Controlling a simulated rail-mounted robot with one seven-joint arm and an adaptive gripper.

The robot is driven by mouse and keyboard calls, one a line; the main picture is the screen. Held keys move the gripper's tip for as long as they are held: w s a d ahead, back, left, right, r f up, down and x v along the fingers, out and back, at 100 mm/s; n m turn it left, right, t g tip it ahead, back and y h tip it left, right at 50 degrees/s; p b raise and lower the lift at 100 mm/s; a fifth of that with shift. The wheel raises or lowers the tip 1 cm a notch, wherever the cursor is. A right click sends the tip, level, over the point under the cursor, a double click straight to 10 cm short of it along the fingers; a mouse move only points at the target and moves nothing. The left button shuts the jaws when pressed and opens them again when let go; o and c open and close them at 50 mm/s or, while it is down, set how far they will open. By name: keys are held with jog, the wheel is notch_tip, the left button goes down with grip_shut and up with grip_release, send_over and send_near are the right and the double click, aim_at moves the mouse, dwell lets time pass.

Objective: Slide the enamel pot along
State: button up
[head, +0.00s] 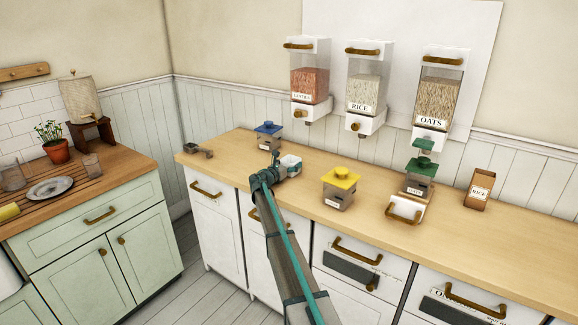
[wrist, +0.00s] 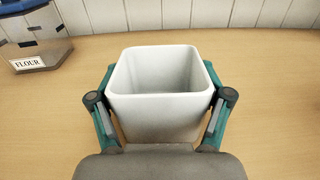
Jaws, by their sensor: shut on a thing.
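The enamel pot (wrist: 158,112) is a white, square-mouthed vessel. In the wrist view it stands upright on the wooden counter, and the inside that shows is empty. My gripper (wrist: 160,108) has one teal finger on each side of the pot and is shut on it. In the head view the pot (head: 291,165) shows just right of my gripper (head: 277,166), partly hidden by it, toward the back of the counter.
A blue-lidded flour canister (wrist: 33,38) stands behind and left of the pot. A yellow-lidded canister (head: 340,190) and a green-lidded canister (head: 419,177) stand to the right. A dark metal item (head: 198,151) lies at the counter's left end. Dispensers (head: 365,90) hang above.

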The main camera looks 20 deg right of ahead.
jog(key=shift+w+x, duration=0.1)
jog(key=shift+x, duration=3.6)
jog(key=shift+w+x, duration=0.15)
jog(key=shift+x, duration=3.6)
jog(key=shift+a, duration=0.15)
jog(key=o, duration=1.2)
jog(key=shift+s, duration=0.1)
